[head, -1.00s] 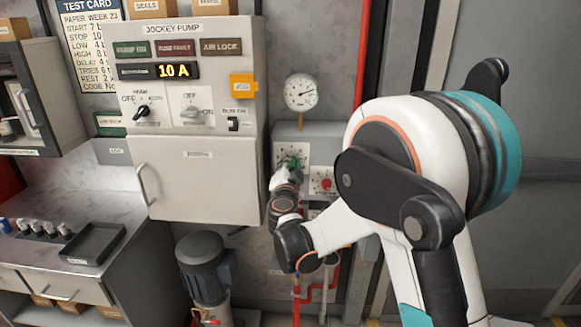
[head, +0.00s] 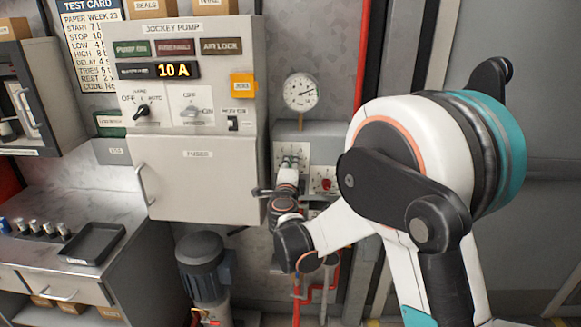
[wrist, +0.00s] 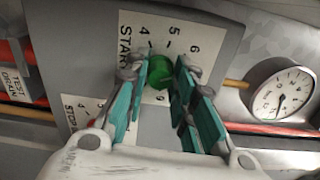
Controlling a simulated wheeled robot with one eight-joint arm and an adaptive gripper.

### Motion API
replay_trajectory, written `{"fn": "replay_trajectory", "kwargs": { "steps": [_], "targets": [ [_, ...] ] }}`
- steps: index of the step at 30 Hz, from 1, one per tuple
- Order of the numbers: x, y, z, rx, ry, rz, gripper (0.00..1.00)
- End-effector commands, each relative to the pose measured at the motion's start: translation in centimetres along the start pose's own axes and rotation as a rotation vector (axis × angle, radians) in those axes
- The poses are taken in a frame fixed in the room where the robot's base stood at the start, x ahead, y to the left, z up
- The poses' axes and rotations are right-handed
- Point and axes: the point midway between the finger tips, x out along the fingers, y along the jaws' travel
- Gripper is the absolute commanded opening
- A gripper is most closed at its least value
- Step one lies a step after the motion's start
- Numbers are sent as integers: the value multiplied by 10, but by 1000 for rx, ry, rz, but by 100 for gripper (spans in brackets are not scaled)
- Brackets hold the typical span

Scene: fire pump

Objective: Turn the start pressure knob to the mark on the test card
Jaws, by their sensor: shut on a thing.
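The green start pressure knob (wrist: 159,72) sits on a white scale plate marked START (wrist: 132,45), with 4, 5 and 6 readable. My gripper (wrist: 162,80) has its teal-padded fingers on either side of the knob, shut on it. The knob's pointer and the rest of the scale are hidden by the fingers. In the head view my gripper (head: 290,167) covers most of the knob at the grey switch box (head: 318,146). The test card (head: 92,58) hangs at the upper left; its START line shows 7, with the line's end hidden.
A red knob (head: 326,184) sits right of the START scale. A pressure gauge (head: 301,92) stands above the box. The jockey pump cabinet (head: 197,180), reading 10 A, is close on the left with its protruding handle. Red pipes (head: 298,290) run below.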

Motion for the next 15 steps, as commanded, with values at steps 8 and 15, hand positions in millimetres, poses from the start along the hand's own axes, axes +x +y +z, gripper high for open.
{"fn": "replay_trajectory", "kwargs": {
  "steps": [8,15],
  "targets": [
    [0,1,-1,231,1,0,0],
    [0,1,-1,370,1,0,0]
  ]
}}
